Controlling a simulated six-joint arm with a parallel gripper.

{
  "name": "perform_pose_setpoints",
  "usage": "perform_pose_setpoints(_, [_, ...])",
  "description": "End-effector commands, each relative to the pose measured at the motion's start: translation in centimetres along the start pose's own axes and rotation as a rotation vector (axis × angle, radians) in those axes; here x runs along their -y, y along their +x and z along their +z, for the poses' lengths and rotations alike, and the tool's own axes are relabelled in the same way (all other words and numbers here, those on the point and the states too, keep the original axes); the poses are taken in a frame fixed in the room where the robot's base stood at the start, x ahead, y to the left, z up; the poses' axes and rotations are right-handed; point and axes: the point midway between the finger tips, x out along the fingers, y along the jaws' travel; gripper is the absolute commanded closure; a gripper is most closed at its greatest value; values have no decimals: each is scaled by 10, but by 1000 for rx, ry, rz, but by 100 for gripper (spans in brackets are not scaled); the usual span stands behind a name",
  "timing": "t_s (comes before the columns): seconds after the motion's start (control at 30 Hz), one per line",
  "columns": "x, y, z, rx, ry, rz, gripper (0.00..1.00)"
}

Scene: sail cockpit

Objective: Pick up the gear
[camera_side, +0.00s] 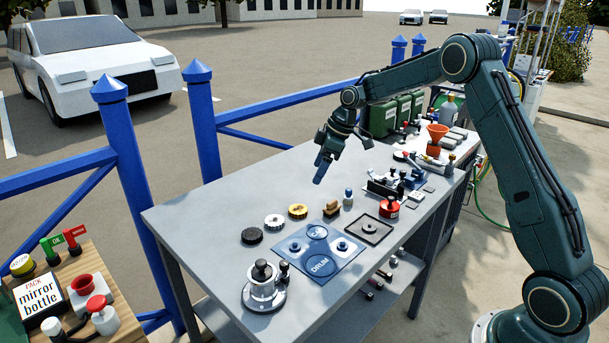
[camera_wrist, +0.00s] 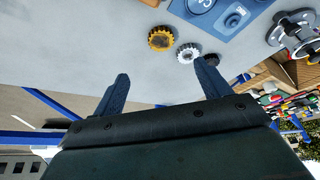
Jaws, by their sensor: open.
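Three toothed, gear-like discs lie in a row on the grey table: a black one (camera_side: 252,236), a white one (camera_side: 275,222) and a yellow one (camera_side: 298,211). In the wrist view the yellow disc (camera_wrist: 161,38), the white disc (camera_wrist: 188,53) and the dark disc (camera_wrist: 212,59) lie beyond the fingertips. I cannot tell which of them is the task's gear. My gripper (camera_side: 319,181) hangs above the table, behind and right of the row. In the wrist view its two fingers (camera_wrist: 160,72) stand apart with nothing between them.
A blue mat (camera_side: 345,262) marked DRUM lies in front of the discs. A silver winch-like part (camera_side: 263,288) stands at the near end. A small wooden-topped brush (camera_side: 331,209), a bottle (camera_side: 348,197) and a dark tray (camera_side: 385,227) are nearby. The table's back left is bare.

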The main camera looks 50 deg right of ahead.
Motion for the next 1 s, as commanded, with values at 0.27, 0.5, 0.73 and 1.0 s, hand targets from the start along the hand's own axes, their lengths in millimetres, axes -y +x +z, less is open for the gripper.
perform_pose_setpoints(0.27, [1,35,0,2,0,-3,24])
perform_pose_setpoints(0.5, [1,68,0,2,0,-2,24])
perform_pose_setpoints(0.73, [1,81,0,1,0,0,24])
perform_pose_setpoints(1.0, [1,85,0,1,0,-1,24])
